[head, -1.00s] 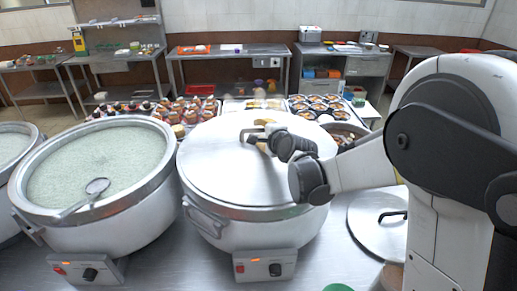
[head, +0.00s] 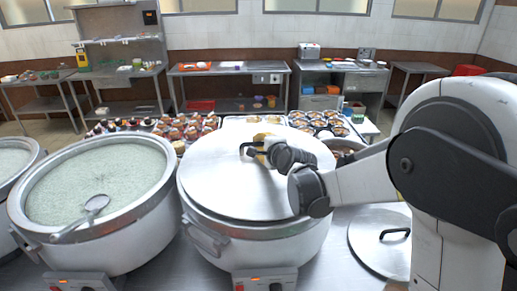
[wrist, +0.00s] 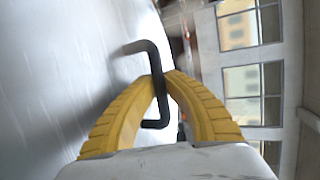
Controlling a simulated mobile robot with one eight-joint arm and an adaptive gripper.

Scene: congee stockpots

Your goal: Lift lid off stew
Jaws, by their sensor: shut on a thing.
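The large silver stew pot (head: 255,245) stands in the middle of the counter, its round metal lid (head: 225,185) on top. My gripper (head: 262,141) reaches in from the right, over the back of the lid. Its yellow fingers are shut on the lid's black bent handle (head: 250,149). In the wrist view the fingers (wrist: 161,84) pinch the handle (wrist: 156,62) from both sides, with the lid's shiny surface (wrist: 60,60) to the left. I cannot tell whether the lid is raised off the rim. The stew inside is hidden.
An open pot of pale green congee (head: 100,180) with a ladle (head: 90,210) stands close on the left. A loose lid (head: 375,255) with a black handle lies on the counter at right. Trays of food bowls (head: 318,122) and cups (head: 185,128) stand behind the pots.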

